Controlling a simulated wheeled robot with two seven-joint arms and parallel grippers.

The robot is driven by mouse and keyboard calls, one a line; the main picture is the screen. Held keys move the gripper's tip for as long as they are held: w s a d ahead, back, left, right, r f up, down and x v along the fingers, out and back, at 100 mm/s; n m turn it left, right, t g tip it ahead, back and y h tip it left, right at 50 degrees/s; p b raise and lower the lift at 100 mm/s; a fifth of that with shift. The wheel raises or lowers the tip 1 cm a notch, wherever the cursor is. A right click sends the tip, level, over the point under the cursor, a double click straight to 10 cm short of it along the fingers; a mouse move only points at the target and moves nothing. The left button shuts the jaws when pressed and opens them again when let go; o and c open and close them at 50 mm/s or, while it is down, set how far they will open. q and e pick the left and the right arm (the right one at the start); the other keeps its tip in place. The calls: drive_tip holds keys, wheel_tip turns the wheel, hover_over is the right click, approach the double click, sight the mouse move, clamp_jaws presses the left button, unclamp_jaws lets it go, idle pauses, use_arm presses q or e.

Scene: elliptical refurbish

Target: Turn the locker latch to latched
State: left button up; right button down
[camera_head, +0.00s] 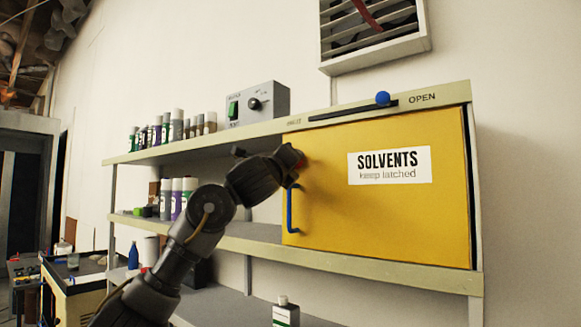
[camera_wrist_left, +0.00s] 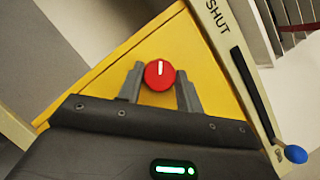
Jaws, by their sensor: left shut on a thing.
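The yellow locker door (camera_head: 400,215) carries a "SOLVENTS keep latched" label. The latch is a round red knob (camera_wrist_left: 159,75) with a white mark, near the door's upper left corner. In the wrist view the mark runs roughly up the picture. The knob also shows in the head view as a bit of red (camera_head: 299,151), mostly hidden by my gripper. My left gripper (camera_wrist_left: 160,78) is shut on the red knob, one finger on each side. In the head view my left gripper (camera_head: 294,166) is at the door's upper left. My right gripper is not in view.
A blue ball (camera_head: 383,98) sits towards the OPEN end of a slot above the door. A blue door handle (camera_head: 290,210) is below my gripper. Shelves with bottles (camera_head: 172,128) and a grey control box (camera_head: 258,103) are left. A wall vent (camera_head: 375,35) is above.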

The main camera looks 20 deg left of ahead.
use_arm(q)
drive_tip(key=shift+d+r+n+g+y+p, duration=0.1)
drive_tip(key=shift+n+g+y, duration=0.25)
drive_tip(key=shift+n, duration=1)
drive_tip(key=shift+a+r+n+g+y+p, duration=0.15)
drive_tip(key=shift+n+g+y, duration=0.25)
drive_tip(key=shift+n, duration=1)
drive_tip(key=shift+d+n+g+y+p, duration=0.15)
drive_tip(key=shift+n+g+y, duration=0.2)
drive_tip(key=shift+n, duration=1)
drive_tip(key=o, duration=1)
